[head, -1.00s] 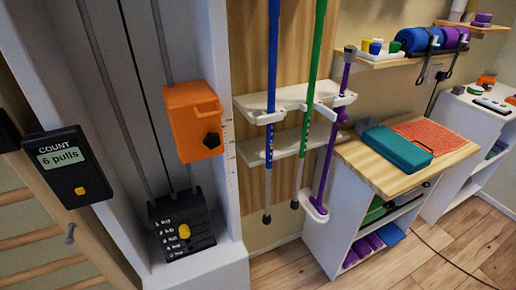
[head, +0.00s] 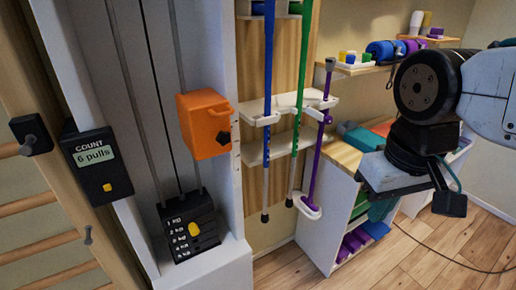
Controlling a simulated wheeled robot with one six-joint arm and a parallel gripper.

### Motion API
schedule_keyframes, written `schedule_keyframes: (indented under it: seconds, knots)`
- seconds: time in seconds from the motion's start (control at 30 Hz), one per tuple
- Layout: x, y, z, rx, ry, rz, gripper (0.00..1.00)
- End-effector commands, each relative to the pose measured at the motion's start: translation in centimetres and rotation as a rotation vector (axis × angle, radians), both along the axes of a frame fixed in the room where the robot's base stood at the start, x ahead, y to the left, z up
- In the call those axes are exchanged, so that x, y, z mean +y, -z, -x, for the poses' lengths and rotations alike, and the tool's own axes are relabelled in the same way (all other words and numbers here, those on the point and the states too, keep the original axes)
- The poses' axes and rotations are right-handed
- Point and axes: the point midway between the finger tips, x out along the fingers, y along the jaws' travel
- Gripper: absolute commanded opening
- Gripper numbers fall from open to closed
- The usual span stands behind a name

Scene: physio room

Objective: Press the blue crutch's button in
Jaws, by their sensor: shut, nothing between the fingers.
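The blue crutch (head: 267,85) hangs upright in a white bracket on the wooden back panel. Its lower part has a row of small adjustment holes (head: 267,150) and ends in a dark foot. Its button is too small to make out among them. The crutch's top is out of view. My gripper (head: 449,203) is at the right, in front of the shelves, well apart from the crutch. It is shut and empty.
A green crutch (head: 301,60) and a purple crutch (head: 318,150) stand close to the right of the blue one. The white bracket (head: 254,108) juts out around them. An orange block (head: 203,120) of the weight machine is at left. The wooden floor (head: 385,262) is mostly clear.

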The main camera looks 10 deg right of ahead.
Motion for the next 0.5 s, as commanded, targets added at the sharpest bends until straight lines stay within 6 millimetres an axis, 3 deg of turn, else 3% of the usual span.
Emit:
schedule_keyframes:
  seconds: [0.17,0.27,0.37,0.5]
  knots:
    - [-0.1,0.0,-0.2,-0.003,0.005,0.003,0.00]
    - [-0.6,0.3,-1.7,-0.026,0.043,0.025,0.00]
    - [-1.8,1.1,-5.1,-0.087,0.120,0.070,0.00]
    - [-3.8,2.8,-12.5,-0.240,0.248,0.124,0.00]
